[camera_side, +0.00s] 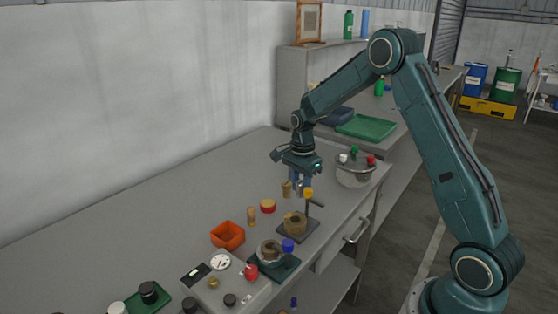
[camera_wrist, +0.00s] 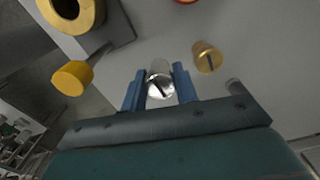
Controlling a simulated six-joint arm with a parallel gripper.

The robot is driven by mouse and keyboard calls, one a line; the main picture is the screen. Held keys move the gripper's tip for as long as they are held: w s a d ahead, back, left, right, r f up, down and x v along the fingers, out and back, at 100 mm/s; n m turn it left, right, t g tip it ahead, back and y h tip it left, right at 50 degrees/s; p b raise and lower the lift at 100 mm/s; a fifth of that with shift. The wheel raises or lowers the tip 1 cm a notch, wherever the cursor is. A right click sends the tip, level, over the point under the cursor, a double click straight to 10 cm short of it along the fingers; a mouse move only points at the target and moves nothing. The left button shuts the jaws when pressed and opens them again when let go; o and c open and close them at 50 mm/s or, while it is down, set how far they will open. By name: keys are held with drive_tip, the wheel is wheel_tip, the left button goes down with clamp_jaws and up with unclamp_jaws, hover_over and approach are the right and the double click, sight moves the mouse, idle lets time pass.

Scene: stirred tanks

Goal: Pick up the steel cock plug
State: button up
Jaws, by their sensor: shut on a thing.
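The steel cock plug (camera_wrist: 160,82) is a short silver cylinder with a dark slot across its round end. It sits between the two blue fingers of my gripper (camera_wrist: 160,88) in the wrist view, and the fingers are shut on it. In the side view my gripper (camera_side: 299,183) points down over the grey bench, and the plug is mostly hidden there. Whether the plug touches the bench is unclear.
A brass plug (camera_wrist: 207,57) stands close beside my right finger in the wrist view. A brass valve body (camera_side: 295,222) with a yellow-ended handle (camera_side: 308,193) is near. A steel bowl (camera_side: 354,170) stands behind right. An orange box (camera_side: 228,235) lies toward the front.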

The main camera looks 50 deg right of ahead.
sight(301, 182)
wheel_tip(301, 182, up, 17)
drive_tip(key=shift+f, duration=0.2)
idle(0.7)
drive_tip(key=s+a+f+m, duration=0.1)
drive_tip(key=s+a+f, duration=0.4)
drive_tip(key=a+f, duration=0.3)
drive_tip(key=shift+s+a+f, duration=0.25)
drive_tip(key=shift+s+a, duration=0.05)
drive_tip(key=shift+a, duration=0.9)
drive_tip(key=shift+f, duration=0.15)
drive_tip(key=shift+f, duration=2.85)
drive_tip(key=shift+f, duration=1)
idle(0.4)
